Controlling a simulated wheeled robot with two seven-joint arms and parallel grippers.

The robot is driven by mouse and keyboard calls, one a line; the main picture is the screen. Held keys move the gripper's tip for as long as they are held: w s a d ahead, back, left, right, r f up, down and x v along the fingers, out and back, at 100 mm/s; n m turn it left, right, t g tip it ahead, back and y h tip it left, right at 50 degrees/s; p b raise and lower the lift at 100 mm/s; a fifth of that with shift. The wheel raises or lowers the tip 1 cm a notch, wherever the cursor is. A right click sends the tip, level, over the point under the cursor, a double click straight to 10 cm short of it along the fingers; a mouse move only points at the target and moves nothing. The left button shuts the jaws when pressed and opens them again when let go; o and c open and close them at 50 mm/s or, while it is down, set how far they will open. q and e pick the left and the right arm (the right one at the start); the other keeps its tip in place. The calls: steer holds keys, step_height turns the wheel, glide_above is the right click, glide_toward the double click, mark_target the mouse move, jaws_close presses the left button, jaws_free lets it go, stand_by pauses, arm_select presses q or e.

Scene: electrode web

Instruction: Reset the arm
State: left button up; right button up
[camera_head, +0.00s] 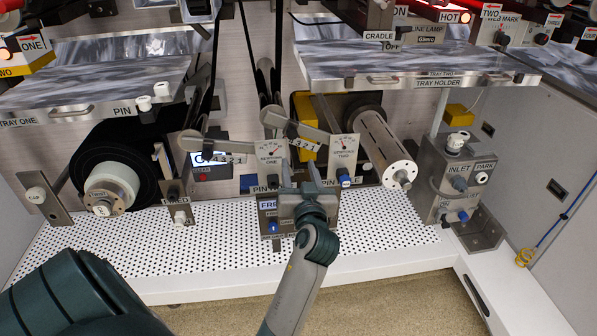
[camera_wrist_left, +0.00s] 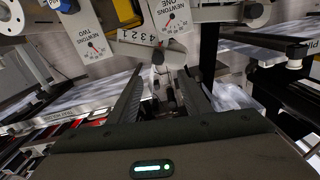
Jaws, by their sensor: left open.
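My left gripper (camera_head: 300,173) is open in front of the panel's middle, below and between the two gauges. In the left wrist view its two dark fingers (camera_wrist_left: 162,82) stand apart with nothing seen held between them. Two grey lever arms with round ends, one on the left (camera_head: 220,145) and one in the middle (camera_head: 300,129), lie beside scales numbered 4 3 2 1. Gauge Newtons One (camera_head: 269,153) and gauge Newtons Two (camera_head: 343,146) stand at their right ends. Both gauges (camera_wrist_left: 170,18) (camera_wrist_left: 88,38) also show in the left wrist view. The right gripper is out of view.
A white perforated deck (camera_head: 150,240) runs below the panel. A black roll (camera_head: 112,165) is on the left and a metal roller (camera_head: 385,147) on the right. Tray One (camera_head: 90,85) and Tray Two (camera_head: 420,62) overhang above. The inlet box (camera_head: 458,180) stands at the right.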

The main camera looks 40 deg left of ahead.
arm_select(q)
steer(key=shift+f, duration=0.1)
stand_by(0.6)
steer(key=d+f+m+h, duration=0.3)
steer(key=d+f, duration=0.2)
steer(key=f, duration=0.6)
steer(key=d+f+m+h, duration=0.25)
steer(key=d+f, duration=0.25)
steer(key=f, duration=0.6)
steer(key=d+f+m+h, duration=0.3)
steer(key=d+f+h, duration=0.15)
steer(key=f, duration=0.55)
steer(key=s+d+f+m+g+h, duration=0.1)
steer(key=s+d+f, duration=0.3)
steer(key=s+f, duration=0.3)
steer(key=s+d+f+g+h, duration=0.2)
steer(key=s+d+f, duration=0.15)
steer(key=f, duration=0.65)
steer(key=s+d+f+g+h, duration=0.1)
steer(key=s+d+f, duration=0.1)
steer(key=s+f, duration=0.4)
steer(key=s+d+f+g, duration=0.1)
steer(key=s+f, duration=0.5)
steer(key=s, duration=0.7)
steer(key=shift+s+d+f+m+g+h, duration=0.25)
steer(key=shift+d+f+m+g+h, duration=0.05)
steer(key=shift+d+m+g+h, duration=0.1)
